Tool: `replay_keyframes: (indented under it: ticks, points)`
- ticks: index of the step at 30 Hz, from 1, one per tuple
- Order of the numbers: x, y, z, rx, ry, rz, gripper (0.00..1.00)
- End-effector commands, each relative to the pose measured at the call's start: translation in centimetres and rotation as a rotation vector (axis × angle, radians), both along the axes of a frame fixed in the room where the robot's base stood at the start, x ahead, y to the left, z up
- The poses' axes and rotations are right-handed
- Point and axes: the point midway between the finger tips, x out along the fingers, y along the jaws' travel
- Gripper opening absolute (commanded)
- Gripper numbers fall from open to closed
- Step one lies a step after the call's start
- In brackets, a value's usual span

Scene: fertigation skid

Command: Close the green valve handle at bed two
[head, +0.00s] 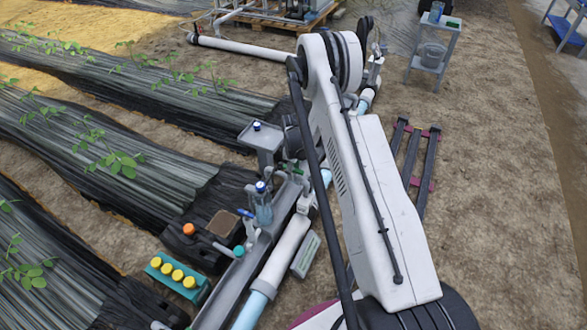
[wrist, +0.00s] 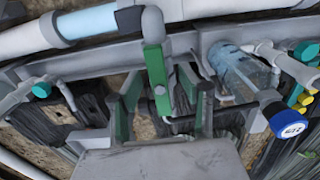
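The green valve handle (wrist: 156,80) hangs from a grey elbow fitting on the pipe in the wrist view, near the middle. My gripper (wrist: 161,88) has its two green-padded fingers apart, one on each side of the handle. A gap shows between the handle and each finger, so it is not gripped. Whether the handle's lower end touches anything is unclear. In the head view my arm covers most of the gripper and the handle.
A clear bottle with a blue cap (wrist: 284,118) stands close right of my gripper; it also shows in the head view (head: 262,203). A teal knob (wrist: 42,90) is at left. A teal rack with yellow caps (head: 178,277) and a white pipe (head: 284,250) lie nearby.

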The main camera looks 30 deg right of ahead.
Motion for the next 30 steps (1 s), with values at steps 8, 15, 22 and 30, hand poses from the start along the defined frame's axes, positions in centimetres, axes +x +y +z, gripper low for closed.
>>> replay_keyframes:
  ticks: [8,15,22,30]
  points:
    - [-0.01,0.01,0.02,0.000,0.000,0.000,0.18]
    - [-0.01,0.01,0.02,0.000,0.000,-0.001,0.00]
    - [0.00,0.00,0.02,0.000,0.000,-0.167,0.00]
    - [0.00,0.00,0.02,0.000,0.000,-0.473,0.00]
